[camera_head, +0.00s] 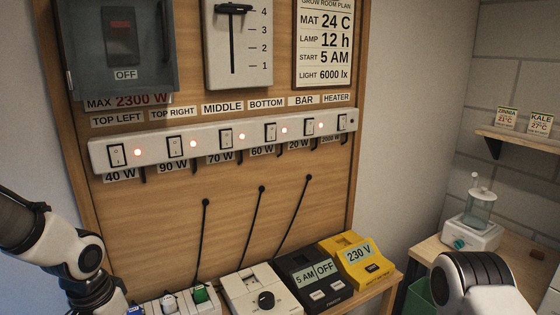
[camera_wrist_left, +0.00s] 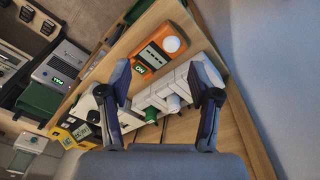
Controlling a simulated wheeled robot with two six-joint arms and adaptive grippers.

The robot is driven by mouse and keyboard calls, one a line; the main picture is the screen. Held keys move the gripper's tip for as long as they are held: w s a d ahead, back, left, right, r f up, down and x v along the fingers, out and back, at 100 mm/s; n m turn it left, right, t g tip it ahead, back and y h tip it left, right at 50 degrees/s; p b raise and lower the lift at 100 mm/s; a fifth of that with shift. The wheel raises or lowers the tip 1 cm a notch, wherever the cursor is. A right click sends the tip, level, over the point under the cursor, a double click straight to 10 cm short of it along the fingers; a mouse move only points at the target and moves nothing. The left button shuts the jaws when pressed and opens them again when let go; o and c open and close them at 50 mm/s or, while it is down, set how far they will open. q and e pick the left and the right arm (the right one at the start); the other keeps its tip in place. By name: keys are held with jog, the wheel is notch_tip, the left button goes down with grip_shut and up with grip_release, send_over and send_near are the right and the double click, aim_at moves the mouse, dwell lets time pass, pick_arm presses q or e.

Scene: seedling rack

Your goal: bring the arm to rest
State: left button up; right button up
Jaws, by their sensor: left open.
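My left arm (camera_head: 70,248) comes in from the left edge in the head view, in front of the wooden board, and its end runs out of the bottom of the picture. In the left wrist view my left gripper (camera_wrist_left: 158,72) is open, its two dark fingers wide apart and nothing held between them. A white strip with plugs (camera_wrist_left: 150,100) shows behind and between the fingers. Part of my right arm (camera_head: 475,285) shows at the lower right of the head view; its gripper is out of view.
A ledge below the wooden board (camera_head: 150,215) carries a white dial box (camera_head: 250,292), a black timer (camera_head: 310,278) and a yellow 230 V unit (camera_head: 357,262). The white switch strip (camera_head: 200,145) has lit red lamps. An orange meter (camera_wrist_left: 160,48) lies near the fingers.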

pick_arm(q)
jog(key=s+d+f+n+g, duration=0.1)
jog(key=s+d+f+g, duration=0.2)
jog(key=s+f, duration=1.05)
jog(key=s+d+f+n+g, duration=0.1)
jog(key=s+d+f+g, duration=0.15)
jog(key=s+f, duration=1.1)
jog(key=w+a+f+n+t, duration=0.1)
jog(key=w+f+t, duration=0.3)
jog(key=w, duration=0.5)
jog(key=shift+w+f+b, duration=0.35)
jog(key=shift+w+f, duration=0.05)
jog(key=shift+f, duration=0.15)
